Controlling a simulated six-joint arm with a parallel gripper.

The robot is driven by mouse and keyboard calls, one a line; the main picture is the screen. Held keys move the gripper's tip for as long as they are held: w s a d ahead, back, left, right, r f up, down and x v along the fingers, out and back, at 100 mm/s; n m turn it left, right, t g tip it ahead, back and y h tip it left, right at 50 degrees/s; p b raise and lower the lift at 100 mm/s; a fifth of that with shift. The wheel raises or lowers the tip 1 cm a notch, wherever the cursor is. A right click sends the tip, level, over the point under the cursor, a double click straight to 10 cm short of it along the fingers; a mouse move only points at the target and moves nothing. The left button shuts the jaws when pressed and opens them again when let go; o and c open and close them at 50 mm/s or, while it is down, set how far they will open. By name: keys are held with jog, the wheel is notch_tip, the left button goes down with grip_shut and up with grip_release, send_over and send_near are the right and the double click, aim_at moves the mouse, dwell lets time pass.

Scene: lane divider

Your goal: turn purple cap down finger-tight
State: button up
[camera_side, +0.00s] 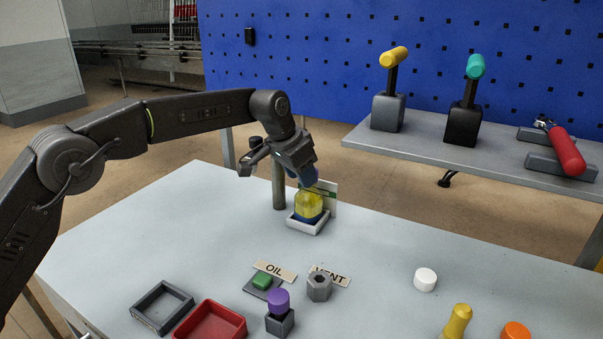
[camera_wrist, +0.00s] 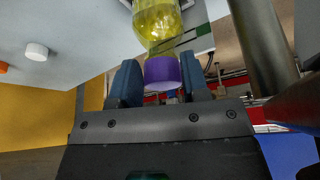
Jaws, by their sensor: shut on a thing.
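The purple cap (camera_wrist: 162,73) sits at the neck of a yellow see-through bottle (camera_side: 310,205), which also shows in the wrist view (camera_wrist: 157,22). The bottle stands upright in a small white square holder (camera_side: 307,227). My gripper (camera_side: 302,176) points down over the bottle top. Its two blue fingers are shut on the cap from both sides in the wrist view (camera_wrist: 160,80). In the side view the fingers hide the cap. How tightly the cap sits on the thread cannot be told.
A dark post (camera_side: 279,185) and a label card (camera_side: 329,193) stand close behind the bottle. Toward the front are a grey tray (camera_side: 162,308), a red tray (camera_side: 210,321), a purple knob on a block (camera_side: 279,302), a grey hex nut (camera_side: 319,286) and a white cap (camera_side: 425,279).

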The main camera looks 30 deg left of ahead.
jog(key=shift+a+m+h, duration=0.1)
jog(key=shift+m+h, duration=0.2)
jog(key=shift+m, duration=0.5)
jog(key=shift+w, duration=0.1)
